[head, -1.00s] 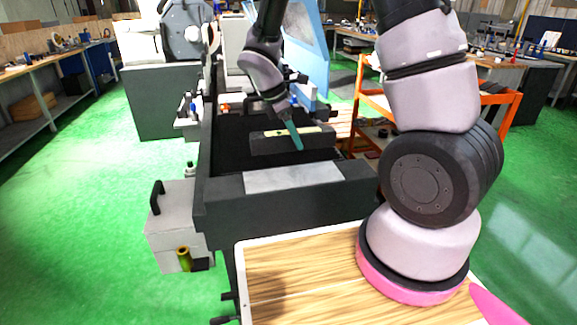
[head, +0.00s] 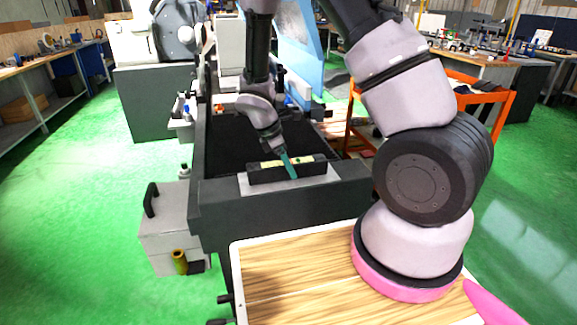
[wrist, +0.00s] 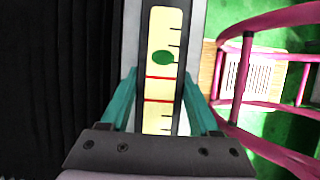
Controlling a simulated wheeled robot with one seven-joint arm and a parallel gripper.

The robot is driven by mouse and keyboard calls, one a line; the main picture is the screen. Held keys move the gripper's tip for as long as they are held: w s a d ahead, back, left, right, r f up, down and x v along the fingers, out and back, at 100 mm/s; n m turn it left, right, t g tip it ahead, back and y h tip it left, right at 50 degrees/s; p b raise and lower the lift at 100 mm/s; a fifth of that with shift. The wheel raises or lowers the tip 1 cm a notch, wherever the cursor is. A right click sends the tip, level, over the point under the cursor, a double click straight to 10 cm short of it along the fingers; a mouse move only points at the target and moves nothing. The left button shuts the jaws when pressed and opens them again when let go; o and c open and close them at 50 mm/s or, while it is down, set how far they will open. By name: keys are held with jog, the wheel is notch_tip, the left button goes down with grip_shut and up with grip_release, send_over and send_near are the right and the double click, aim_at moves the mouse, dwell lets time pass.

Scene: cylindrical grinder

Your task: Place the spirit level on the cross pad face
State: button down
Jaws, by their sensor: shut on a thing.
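The spirit level (head: 313,169) is a dark bar with a yellow strip along its top. My gripper (head: 287,163), with teal fingers, is shut on it near its middle. In the wrist view the level (wrist: 188,45) runs between the fingers of my gripper (wrist: 160,110), and its yellow vial shows a green bubble and two red lines. The cross pad face (head: 262,189) is a pale flat plate on the dark front beam. The level lies across it in the head view and hides its back part. I cannot tell whether they touch.
The dark machine bed trough (head: 228,145) lies behind the pad. A wooden-topped surface (head: 285,270) is in front. A grey box with a black handle (head: 165,215) stands at left. An orange cart (head: 485,105) is at right.

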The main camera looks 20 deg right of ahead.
jog(key=shift+f, duration=0.1)
jog(key=shift+c, duration=0.6)
grip_release()
jog(key=v, duration=1.2)
jog(key=s+d+r+m+t+y, duration=0.2)
jog(key=s+d+r+m, duration=0.1)
jog(key=s+r+m, duration=0.2)
jog(key=s+d+r+m+t+y, duration=0.2)
jog(key=s+r+m, duration=0.3)
jog(key=r+m, duration=0.4)
jog(key=s+d+r+m+t+y, duration=0.2)
jog(key=s+d+r+m, duration=0.3)
jog(key=r+m, duration=0.3)
jog(key=shift+s+r+t, duration=0.6)
jog(key=shift+r, duration=1.75)
